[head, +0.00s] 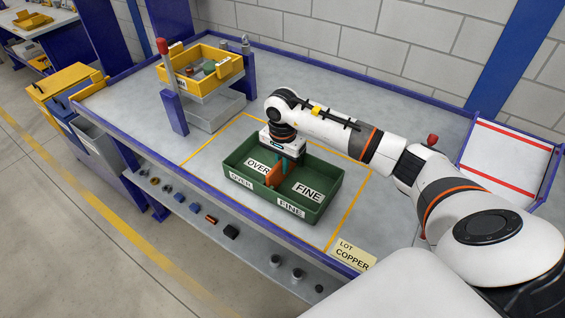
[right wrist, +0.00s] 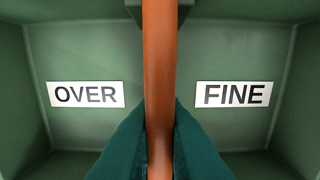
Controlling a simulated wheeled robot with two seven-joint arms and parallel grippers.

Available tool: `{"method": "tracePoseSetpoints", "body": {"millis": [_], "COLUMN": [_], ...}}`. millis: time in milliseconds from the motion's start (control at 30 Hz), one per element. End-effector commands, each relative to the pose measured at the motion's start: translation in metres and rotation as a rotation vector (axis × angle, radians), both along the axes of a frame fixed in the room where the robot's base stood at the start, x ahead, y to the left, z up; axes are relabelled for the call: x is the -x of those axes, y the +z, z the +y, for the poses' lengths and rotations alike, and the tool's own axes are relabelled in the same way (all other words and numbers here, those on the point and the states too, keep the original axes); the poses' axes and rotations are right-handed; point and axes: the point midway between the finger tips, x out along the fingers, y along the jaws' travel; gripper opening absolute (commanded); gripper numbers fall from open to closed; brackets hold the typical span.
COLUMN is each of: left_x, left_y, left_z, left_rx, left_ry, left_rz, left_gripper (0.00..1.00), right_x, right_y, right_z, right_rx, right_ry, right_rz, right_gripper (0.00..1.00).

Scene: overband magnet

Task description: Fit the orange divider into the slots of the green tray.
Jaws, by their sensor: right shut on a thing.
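The green tray (head: 318,203) sits on the grey bench inside a yellow outline. Its floor has an OVER label on the left and a FINE label on the right. The orange divider (head: 275,175) stands upright in the middle of the tray, between the labels. In the right wrist view the divider (right wrist: 159,70) runs straight up the middle between the two labelled halves. My right gripper (head: 284,168) is over the tray, shut on the divider; its teal fingers (right wrist: 160,140) press both sides. Whether the divider's ends sit in the slots is hidden. My left gripper is not in view.
A yellow bin (head: 218,72) with small parts stands raised at the back left, above a grey tray (head: 214,112). A post with a red top (head: 163,47) stands beside it. A red-striped white panel (head: 505,160) is at the right. A COPPER card (head: 352,255) lies at the front edge.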

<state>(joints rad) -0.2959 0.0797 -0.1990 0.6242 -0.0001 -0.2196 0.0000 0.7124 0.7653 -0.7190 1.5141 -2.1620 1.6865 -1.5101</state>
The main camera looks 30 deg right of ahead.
Motion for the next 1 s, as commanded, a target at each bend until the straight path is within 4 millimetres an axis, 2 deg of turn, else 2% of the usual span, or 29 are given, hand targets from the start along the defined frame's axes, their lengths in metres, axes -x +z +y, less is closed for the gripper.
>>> {"method": "tracePoseSetpoints", "body": {"millis": [33, 167, 533, 567, 667, 1000], "left_x": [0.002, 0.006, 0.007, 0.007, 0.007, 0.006], "left_y": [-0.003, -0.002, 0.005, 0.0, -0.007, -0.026], "left_z": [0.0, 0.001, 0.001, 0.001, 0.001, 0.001], "left_rx": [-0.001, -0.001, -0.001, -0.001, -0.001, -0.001], "left_ry": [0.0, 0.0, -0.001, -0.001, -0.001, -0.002], "left_rz": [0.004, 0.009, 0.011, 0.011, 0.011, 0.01], "left_gripper": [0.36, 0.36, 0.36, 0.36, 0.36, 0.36], "right_x": [0.0, 0.0, 0.0, -0.001, -0.001, -0.001], "right_y": [-0.002, -0.001, 0.005, 0.006, 0.021, 0.093], "right_z": [0.0, 0.0, 0.0, 0.0, -0.001, 0.0], "right_rx": [0.0, 0.0, 0.0, 0.0, 0.002, 0.0], "right_ry": [0.0, 0.0, 0.0, 0.001, 0.001, 0.001], "right_rz": [0.0, 0.0, 0.0, -0.002, -0.006, -0.005], "right_gripper": [0.12, 0.32, 0.32, 0.32, 0.32, 0.32]}}
